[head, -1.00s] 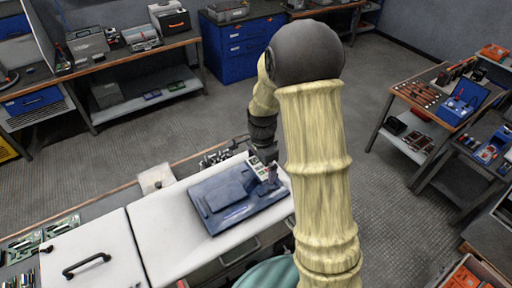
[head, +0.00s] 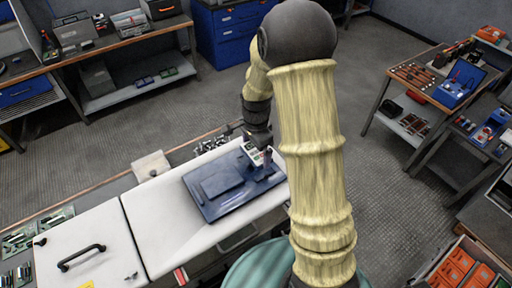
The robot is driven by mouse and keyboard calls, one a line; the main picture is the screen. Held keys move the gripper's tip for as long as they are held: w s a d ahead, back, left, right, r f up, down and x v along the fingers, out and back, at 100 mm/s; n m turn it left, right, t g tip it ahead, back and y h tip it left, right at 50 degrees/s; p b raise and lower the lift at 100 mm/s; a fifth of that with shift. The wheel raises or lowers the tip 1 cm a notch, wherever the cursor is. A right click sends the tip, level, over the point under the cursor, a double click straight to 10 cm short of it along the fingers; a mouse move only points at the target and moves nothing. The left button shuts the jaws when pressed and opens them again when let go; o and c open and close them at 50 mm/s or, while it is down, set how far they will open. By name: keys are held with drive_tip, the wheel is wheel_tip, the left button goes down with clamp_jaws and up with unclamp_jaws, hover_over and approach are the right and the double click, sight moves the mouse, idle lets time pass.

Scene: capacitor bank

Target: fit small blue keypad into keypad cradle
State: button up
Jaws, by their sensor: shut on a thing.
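A dark blue tray-like base (head: 209,209) with a raised block lies on the white worktop, and it looks like the keypad cradle. My gripper (head: 262,147) is over the base's far right corner, pointing down. It is shut on a small keypad (head: 254,153), whose pale face with small coloured keys shows and which is tilted. The fingertips and the keypad's lower edge are partly hidden. I cannot tell whether the keypad touches the base.
The white worktop (head: 155,225) has free room left of the base. A white lid with a black handle (head: 82,257) is at the left. A small pale block (head: 150,165) and metal parts (head: 210,143) lie along the far edge. My arm hides the area to the right.

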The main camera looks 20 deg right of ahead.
drive_tip(key=shift+f+b, duration=1.2)
drive_tip(key=shift+f, duration=0.55)
drive_tip(key=shift+f+b, duration=0.4)
drive_tip(key=shift+f, duration=0.35)
drive_tip(key=o, duration=0.7)
drive_tip(key=shift+s+r, duration=0.1)
wheel_tip(320, 180, up, 17)
drive_tip(key=b, duration=0.3)
drive_tip(key=shift+r, duration=0.2)
